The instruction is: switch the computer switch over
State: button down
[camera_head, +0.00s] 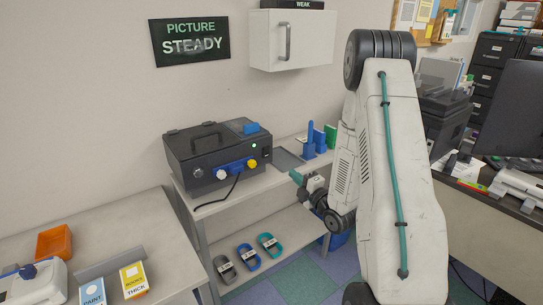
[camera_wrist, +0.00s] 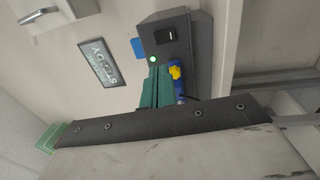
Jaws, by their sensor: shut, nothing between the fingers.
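A dark box (camera_head: 190,155) with a top handle stands on the shelf unit's upper surface. A black rocker switch (camera_head: 267,153) is on its right end; in the wrist view the switch (camera_wrist: 165,36) shows a small white mark, beside a lit green lamp (camera_wrist: 153,59). No label names it as the computer switch, and I cannot tell which way it is set. My gripper (camera_head: 294,176) is near the shelf's front edge, right of the box and apart from it. Its teal fingers (camera_wrist: 157,80) are shut and empty, partly covering the box in the wrist view.
Blue upright pieces (camera_head: 310,142) stand right of the box. A wall cabinet (camera_head: 305,40) hangs above. Several rings (camera_head: 248,257) lie on the lower shelf. A monitor (camera_head: 510,110) stands at right.

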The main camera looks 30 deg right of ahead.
aim_at(266, 151)
jog(key=w, duration=0.4)
jog(key=w+r, duration=0.1)
jog(key=w, duration=0.9)
jog(key=shift+a+r, duration=0.25)
jog(key=shift+r, duration=0.15)
